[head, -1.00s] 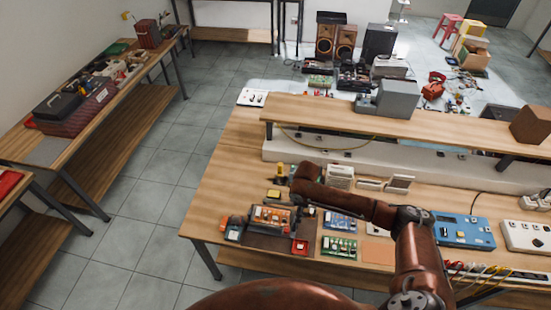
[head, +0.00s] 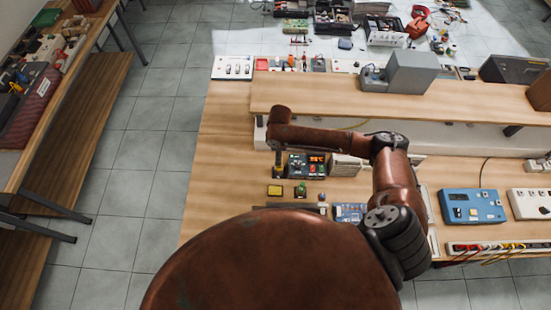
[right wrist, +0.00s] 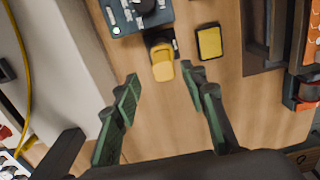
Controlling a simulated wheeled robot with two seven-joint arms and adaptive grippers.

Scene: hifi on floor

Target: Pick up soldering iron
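I cannot pick out the soldering iron for certain. A yellow piece with a black base (right wrist: 163,66), possibly the iron or its holder, stands on the bench beside a dark blue box with a knob (right wrist: 140,14). My right gripper (right wrist: 160,78) is open and empty in the right wrist view, its green-padded fingers on either side of the yellow piece's near end. Contact is not visible. In the head view the dark box with lit digits (head: 307,165) stands right of my right arm's end, which mostly hides the gripper. My left gripper is not in view.
A small yellow pad in a dark case (right wrist: 208,42) lies right of the yellow piece. A raised wooden shelf (head: 430,105) runs behind the workspace. A blue device (head: 472,206) and a white panel (head: 530,203) lie to the right. The bench's left part (head: 215,190) is clear.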

